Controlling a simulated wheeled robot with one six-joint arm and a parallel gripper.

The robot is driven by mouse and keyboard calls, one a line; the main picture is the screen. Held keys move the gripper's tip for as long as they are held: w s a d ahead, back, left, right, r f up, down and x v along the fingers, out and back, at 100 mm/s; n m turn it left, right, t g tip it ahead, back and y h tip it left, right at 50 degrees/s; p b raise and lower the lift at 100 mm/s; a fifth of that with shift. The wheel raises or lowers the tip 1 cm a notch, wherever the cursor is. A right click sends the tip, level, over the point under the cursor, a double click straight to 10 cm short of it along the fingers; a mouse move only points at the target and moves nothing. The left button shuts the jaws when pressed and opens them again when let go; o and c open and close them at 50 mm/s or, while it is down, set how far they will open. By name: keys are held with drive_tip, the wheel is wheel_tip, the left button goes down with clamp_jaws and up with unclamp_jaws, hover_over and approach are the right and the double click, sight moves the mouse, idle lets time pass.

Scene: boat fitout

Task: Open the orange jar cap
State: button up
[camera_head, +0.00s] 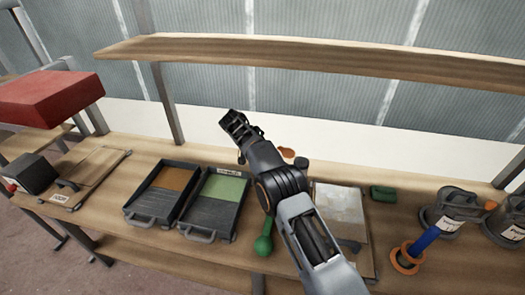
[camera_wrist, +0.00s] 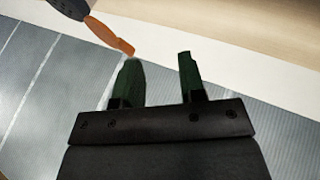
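My gripper (camera_head: 234,122) is raised above the back of the workbench. In the wrist view its two dark green fingers (camera_wrist: 158,62) are apart with nothing between them. I cannot clearly identify the orange jar cap. A small orange piece (camera_head: 490,205) shows at the right, between a grey lidded container (camera_head: 452,209) and another grey container (camera_head: 512,222) cut by the picture edge. I cannot tell whether it belongs to either. An orange ring (camera_head: 407,259) lies in front, at the foot of a blue bar (camera_head: 424,238). My gripper is far left of these.
An orange-and-dark object (camera_head: 287,152) lies behind my arm; a similar orange piece (camera_wrist: 112,36) shows in the wrist view. Two dark trays (camera_head: 160,196) (camera_head: 215,203), a green-ended tool (camera_head: 263,245) and a green block (camera_head: 383,194) are on the bench. A wooden shelf (camera_head: 320,56) overhangs it.

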drive_tip(key=p+v, duration=0.1)
drive_tip(key=v, duration=0.9)
drive_tip(key=shift+a+r+p, duration=0.2)
drive_tip(key=shift+a+p, duration=0.05)
drive_tip(key=shift+p, duration=0.1)
drive_tip(key=shift+s, duration=0.2)
